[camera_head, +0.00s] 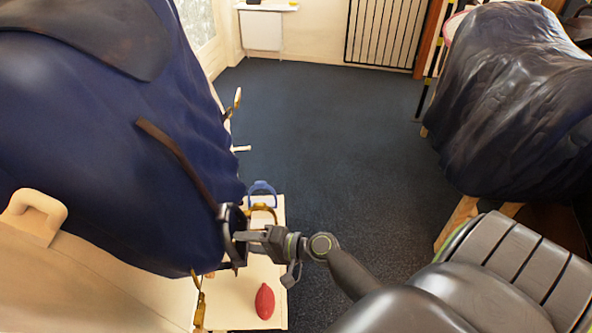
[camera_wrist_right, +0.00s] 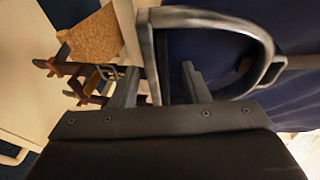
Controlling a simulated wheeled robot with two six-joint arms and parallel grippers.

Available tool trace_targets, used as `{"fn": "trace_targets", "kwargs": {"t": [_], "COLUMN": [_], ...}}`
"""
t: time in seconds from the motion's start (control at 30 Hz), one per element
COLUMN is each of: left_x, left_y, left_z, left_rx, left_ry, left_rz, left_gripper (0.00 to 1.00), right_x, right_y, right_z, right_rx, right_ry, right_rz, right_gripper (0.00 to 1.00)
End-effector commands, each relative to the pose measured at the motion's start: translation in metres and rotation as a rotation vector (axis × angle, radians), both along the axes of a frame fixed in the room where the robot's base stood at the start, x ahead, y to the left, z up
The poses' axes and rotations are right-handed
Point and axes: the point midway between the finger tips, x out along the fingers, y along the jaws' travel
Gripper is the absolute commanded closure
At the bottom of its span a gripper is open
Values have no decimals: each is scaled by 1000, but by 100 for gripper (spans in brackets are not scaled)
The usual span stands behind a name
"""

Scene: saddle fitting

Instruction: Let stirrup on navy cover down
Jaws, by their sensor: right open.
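The navy cover (camera_head: 110,150) is draped over a body on the left in the head view. A brown strap (camera_head: 178,160) runs down its side to a dark metal stirrup (camera_head: 226,236), which hangs at the cover's lower right edge. My right gripper (camera_head: 240,237) is at the stirrup. In the right wrist view the stirrup (camera_wrist_right: 215,19) looms large, and one of its sides passes between the open fingers of my right gripper (camera_wrist_right: 160,72). Whether a finger touches it I cannot tell. My left gripper is not in view.
A pale board (camera_head: 235,305) below holds a red oval object (camera_head: 264,301), with a blue stirrup-like loop (camera_head: 262,188) at its far end. A dark covered form (camera_head: 515,105) stands at the right. The dark floor (camera_head: 320,120) between is clear.

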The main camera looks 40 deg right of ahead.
Motion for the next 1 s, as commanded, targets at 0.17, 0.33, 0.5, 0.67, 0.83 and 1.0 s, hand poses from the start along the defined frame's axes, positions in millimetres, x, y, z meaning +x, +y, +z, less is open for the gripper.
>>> {"fn": "trace_targets", "kwargs": {"t": [0.17, 0.33, 0.5, 0.67, 0.83, 1.0], "left_x": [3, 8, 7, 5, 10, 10], "left_y": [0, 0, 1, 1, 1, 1], "left_z": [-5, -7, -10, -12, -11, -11], "left_rx": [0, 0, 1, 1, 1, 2], "left_ry": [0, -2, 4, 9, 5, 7], "left_rz": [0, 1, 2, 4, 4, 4], "left_gripper": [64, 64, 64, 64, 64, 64], "right_x": [-37, -67, -90, -102, -108, -108], "right_y": [-28, -50, -67, -77, -82, -82], "right_z": [7, 17, 23, 28, 31, 32], "right_rx": [-7, -7, -5, -3, -1, -1], "right_ry": [2, 2, 3, 1, 0, -1], "right_rz": [2, 4, 3, 1, 0, 0], "right_gripper": [58, 58, 58, 58, 58, 58]}}
